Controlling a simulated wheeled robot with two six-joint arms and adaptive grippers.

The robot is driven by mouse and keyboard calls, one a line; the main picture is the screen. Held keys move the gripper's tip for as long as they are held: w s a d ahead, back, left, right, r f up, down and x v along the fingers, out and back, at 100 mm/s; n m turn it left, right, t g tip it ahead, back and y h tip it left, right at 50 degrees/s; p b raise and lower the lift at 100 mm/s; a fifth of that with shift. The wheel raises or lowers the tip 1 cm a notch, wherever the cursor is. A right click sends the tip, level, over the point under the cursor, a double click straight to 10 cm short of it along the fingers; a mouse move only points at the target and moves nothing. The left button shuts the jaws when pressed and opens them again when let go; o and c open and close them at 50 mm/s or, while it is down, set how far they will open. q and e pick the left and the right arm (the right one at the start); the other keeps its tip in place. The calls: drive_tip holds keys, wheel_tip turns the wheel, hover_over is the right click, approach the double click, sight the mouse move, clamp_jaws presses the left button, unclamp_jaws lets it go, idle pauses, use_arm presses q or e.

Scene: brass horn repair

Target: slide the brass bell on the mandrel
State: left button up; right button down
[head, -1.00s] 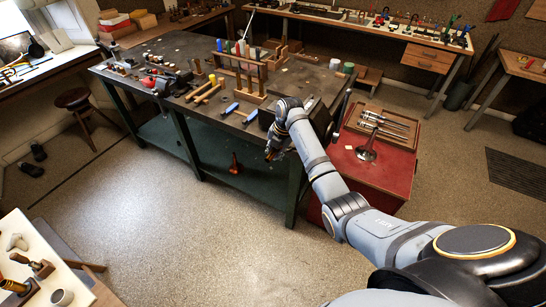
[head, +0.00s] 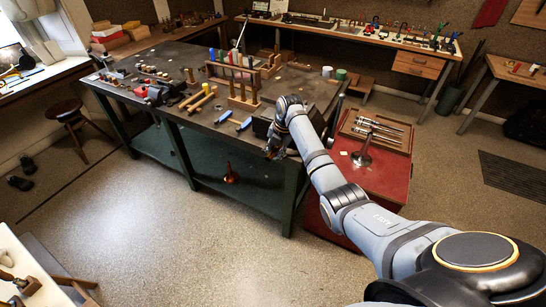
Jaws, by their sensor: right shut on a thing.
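My right gripper (head: 272,151) is at the near right end of the dark workbench, in front of its edge. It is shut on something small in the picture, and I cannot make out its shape. A copper-orange, bell-shaped thing (head: 230,174) shows lower left of the gripper, over the bench's green lower shelf and apart from the jaws. A dark, shiny flared piece (head: 361,158) stands on the red cabinet right of my arm; I cannot tell whether it is the mandrel. My left gripper is out of view.
A tray (head: 350,118) with several long steel rods lies on the red cabinet (head: 385,180). The workbench (head: 190,50) carries a wooden rack (head: 243,90), yellow-handled tools and blue-handled tools. A stool (head: 68,108) stands at left. The floor in front is clear.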

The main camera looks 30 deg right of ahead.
drive_tip(key=shift+w+d, duration=0.15)
drive_tip(key=c, duration=1)
unclamp_jaws()
drive_tip(key=v, duration=1.2)
